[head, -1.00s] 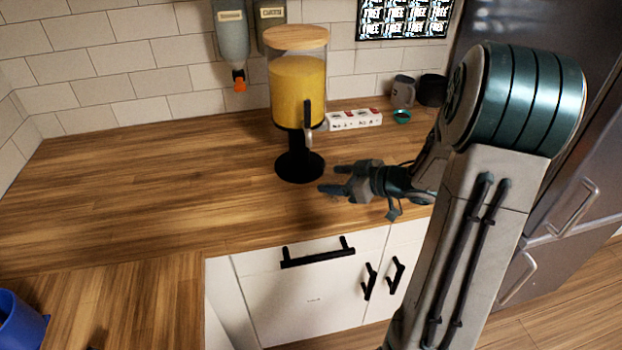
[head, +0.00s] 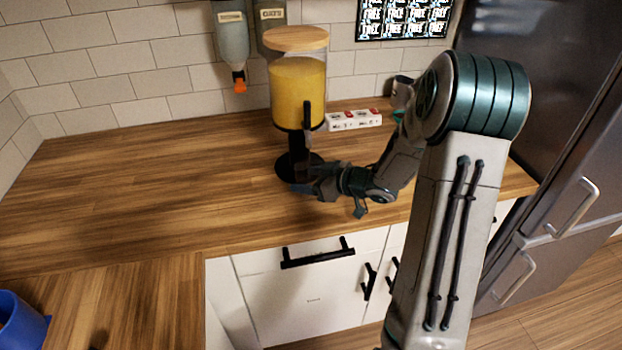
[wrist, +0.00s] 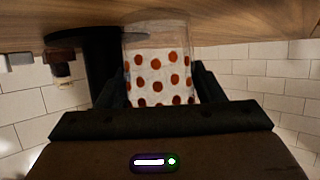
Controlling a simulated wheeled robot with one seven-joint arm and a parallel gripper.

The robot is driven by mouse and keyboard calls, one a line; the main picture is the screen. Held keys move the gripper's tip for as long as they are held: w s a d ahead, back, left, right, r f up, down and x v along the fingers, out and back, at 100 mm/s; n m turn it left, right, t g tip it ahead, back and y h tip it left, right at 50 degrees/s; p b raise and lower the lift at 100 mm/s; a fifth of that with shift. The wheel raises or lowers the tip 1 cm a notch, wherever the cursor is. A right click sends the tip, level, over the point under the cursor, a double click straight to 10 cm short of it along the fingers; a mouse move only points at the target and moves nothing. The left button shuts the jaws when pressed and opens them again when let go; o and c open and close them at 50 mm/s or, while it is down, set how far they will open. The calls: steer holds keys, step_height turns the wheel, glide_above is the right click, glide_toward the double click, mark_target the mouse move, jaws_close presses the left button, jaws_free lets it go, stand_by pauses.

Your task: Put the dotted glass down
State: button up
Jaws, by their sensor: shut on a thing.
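The dotted glass (wrist: 158,68) is clear with a white band and red-brown dots. In the wrist view, which is upside down, it stands between the two dark fingers of my gripper (wrist: 160,88), which is shut on it. Its far end lies close to the wooden counter; I cannot tell whether it touches. In the head view my gripper (head: 302,182) is low over the counter, at the front of the juice dispenser's black base. I cannot make out the glass there.
The juice dispenser (head: 298,95) stands close by; its black stand (wrist: 100,62) is beside the glass in the wrist view. A white and red box (head: 354,120) lies behind, to the right. The counter (head: 150,180) is clear on the left. A blue container (head: 18,322) is at lower left.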

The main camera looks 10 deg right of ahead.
steer(key=shift+f, duration=0.15)
steer(key=o, duration=1.2)
